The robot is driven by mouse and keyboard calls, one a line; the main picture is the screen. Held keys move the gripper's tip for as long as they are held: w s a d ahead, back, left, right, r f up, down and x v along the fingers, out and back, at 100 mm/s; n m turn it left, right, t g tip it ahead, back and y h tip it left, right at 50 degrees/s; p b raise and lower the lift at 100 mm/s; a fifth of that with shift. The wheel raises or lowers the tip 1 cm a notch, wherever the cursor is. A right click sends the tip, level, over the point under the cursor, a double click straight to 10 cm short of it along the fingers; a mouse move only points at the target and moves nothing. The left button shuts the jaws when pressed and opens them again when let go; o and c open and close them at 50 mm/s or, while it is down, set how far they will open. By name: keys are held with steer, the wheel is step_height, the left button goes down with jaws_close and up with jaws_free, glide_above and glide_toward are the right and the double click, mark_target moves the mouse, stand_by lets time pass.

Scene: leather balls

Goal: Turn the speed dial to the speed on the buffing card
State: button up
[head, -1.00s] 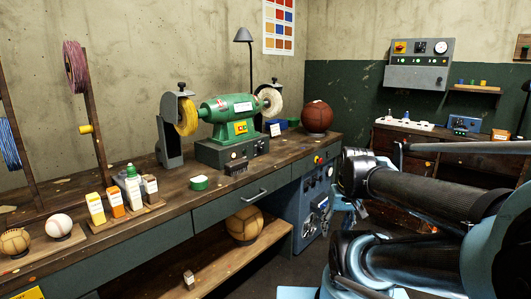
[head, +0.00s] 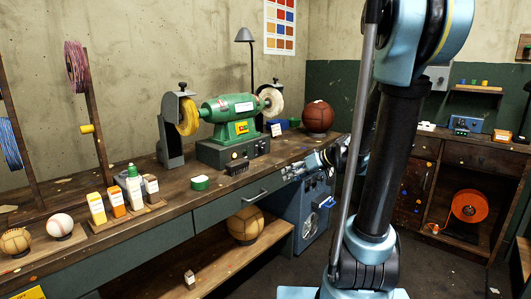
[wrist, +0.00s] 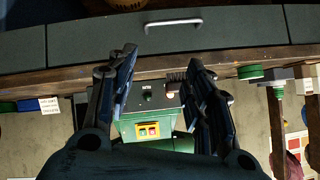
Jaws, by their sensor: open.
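In the wrist view the base front (wrist: 147,99) lies between and beyond my fingers, with a yellow switch plate (wrist: 149,131). A dark round knob (wrist: 171,88), perhaps the speed dial, sits near the right finger; its setting is unreadable. A small white card (head: 275,130), perhaps the buffing card, stands right of the machine; its print is unreadable. My gripper (head: 288,172) is open and empty by the bench's front edge.
A dark brush (head: 236,168) and a green tin (head: 200,183) lie before the machine. A brown ball (head: 318,117) sits on the bench to the right. The drawer handle (head: 256,195) projects below the bench edge. Bottles (head: 134,184) stand at left.

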steer(key=w+a+r+n+t+y, duration=0.1)
steer(key=w+n+t+y, duration=0.15)
steer(key=w, duration=0.55)
steer(key=t+y, duration=0.3)
glide_toward(264, 148)
steer(key=shift+n+h, duration=0.25)
steer(key=x, duration=0.8)
steer(key=shift+a+r, duration=0.15)
steer(key=shift+a, duration=0.25)
steer(key=c, duration=1)
